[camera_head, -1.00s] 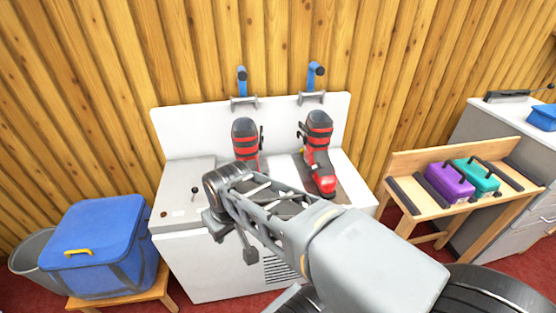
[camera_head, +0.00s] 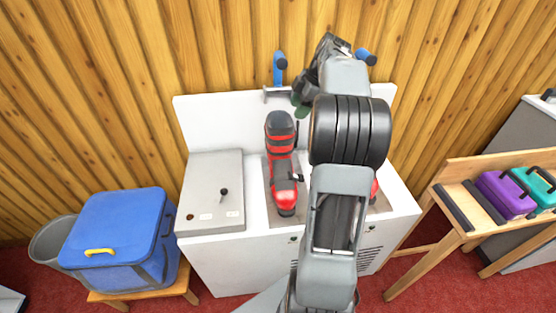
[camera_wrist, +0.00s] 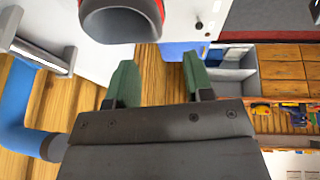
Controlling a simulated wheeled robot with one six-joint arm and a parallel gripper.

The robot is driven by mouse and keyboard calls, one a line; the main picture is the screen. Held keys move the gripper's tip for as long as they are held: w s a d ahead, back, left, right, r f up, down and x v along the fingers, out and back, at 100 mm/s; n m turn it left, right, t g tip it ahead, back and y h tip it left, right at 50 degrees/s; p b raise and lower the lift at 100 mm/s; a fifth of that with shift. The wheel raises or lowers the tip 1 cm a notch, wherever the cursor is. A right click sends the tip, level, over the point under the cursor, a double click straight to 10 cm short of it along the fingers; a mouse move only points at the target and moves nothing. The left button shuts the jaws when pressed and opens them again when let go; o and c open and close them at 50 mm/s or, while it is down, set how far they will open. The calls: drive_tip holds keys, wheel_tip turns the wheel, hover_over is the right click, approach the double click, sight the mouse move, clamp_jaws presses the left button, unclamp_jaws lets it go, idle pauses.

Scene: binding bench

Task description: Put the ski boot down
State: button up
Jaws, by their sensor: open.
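A red and black ski boot (camera_head: 282,170) stands upright on the left side of the white bench's dark plate. A second red boot is almost wholly hidden behind my arm; only a red bit (camera_head: 375,190) shows at its right. My gripper (camera_head: 300,104) is raised near the back panel, above the boots, its green fingertips partly hidden by my wrist. In the wrist view my gripper (camera_wrist: 160,80) is open, with nothing between its fingers. A dark-topped boot cuff (camera_wrist: 120,22) with a red edge shows beyond the fingertips, apart from them.
Blue-handled levers (camera_head: 279,68) stand on the bench's back panel (camera_head: 225,118), one close to my gripper. A grey control plate (camera_head: 213,190) is at left. A blue box (camera_head: 118,235) on a stool stands left; a wooden rack (camera_head: 468,210) with purple and teal cases stands right.

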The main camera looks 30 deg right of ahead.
sight(286, 130)
drive_tip(key=x, duration=1.2)
drive_tip(key=shift+d+f, duration=0.15)
drive_tip(key=shift+d, duration=0.1)
drive_tip(key=shift+c, duration=0.2)
clamp_jaws()
idle(0.9)
drive_tip(key=shift+w, duration=0.1)
